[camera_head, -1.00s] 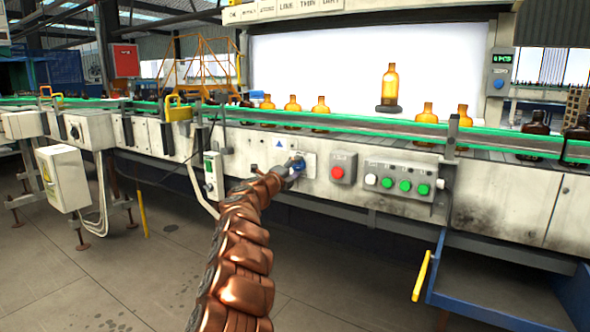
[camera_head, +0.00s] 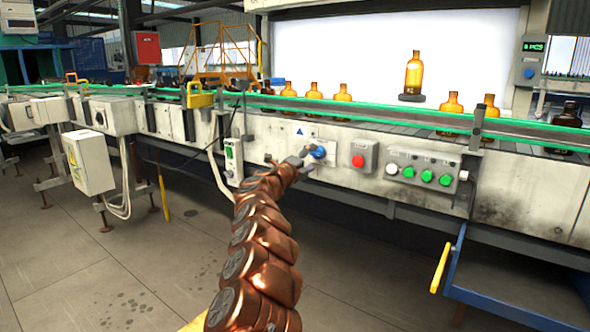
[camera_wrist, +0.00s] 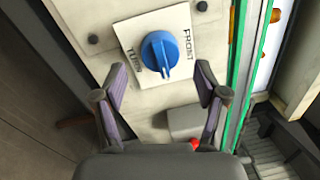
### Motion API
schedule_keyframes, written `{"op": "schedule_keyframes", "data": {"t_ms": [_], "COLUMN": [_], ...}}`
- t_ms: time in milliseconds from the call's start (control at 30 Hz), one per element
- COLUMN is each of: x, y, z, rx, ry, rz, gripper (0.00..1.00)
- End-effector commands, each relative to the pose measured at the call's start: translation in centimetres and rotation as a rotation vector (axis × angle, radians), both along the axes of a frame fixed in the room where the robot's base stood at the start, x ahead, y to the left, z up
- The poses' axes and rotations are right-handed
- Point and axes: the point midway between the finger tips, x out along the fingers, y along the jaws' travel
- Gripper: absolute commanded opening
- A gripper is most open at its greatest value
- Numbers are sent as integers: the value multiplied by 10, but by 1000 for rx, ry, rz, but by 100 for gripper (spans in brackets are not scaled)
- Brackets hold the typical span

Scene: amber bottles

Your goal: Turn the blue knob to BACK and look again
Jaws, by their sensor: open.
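The blue knob (camera_head: 318,151) sits on a white plate on the conveyor's front panel. In the wrist view, the knob (camera_wrist: 159,52) shows large, with a white mark at its lower edge; the plate reads FRONT on the right and TURN on the left. My gripper (camera_head: 296,161) is just left of the knob in the head view. In the wrist view, my gripper (camera_wrist: 162,76) has its two fingers spread wide, with nothing held between them. An amber bottle (camera_head: 413,71) stands upright on a dark round pad (camera_head: 411,98) before a bright white screen.
A red button (camera_head: 358,161) and a box with one white and several green buttons (camera_head: 427,172) are right of the knob. A switch box (camera_head: 233,158) is at left. Amber bottles (camera_head: 342,92) line the conveyor. A yellow-handled blue frame (camera_head: 452,262) stands lower right.

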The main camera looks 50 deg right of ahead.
Motion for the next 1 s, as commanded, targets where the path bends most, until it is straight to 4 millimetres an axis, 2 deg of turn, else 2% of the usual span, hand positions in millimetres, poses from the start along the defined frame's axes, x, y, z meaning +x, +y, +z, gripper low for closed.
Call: {"op": "schedule_keyframes", "data": {"t_ms": [567, 1000], "x": [-2, -3], "y": [38, 75], "z": [-5, -8], "rx": [4, 3], "ry": [-1, 0], "rz": [0, 0], "gripper": [72, 72]}}
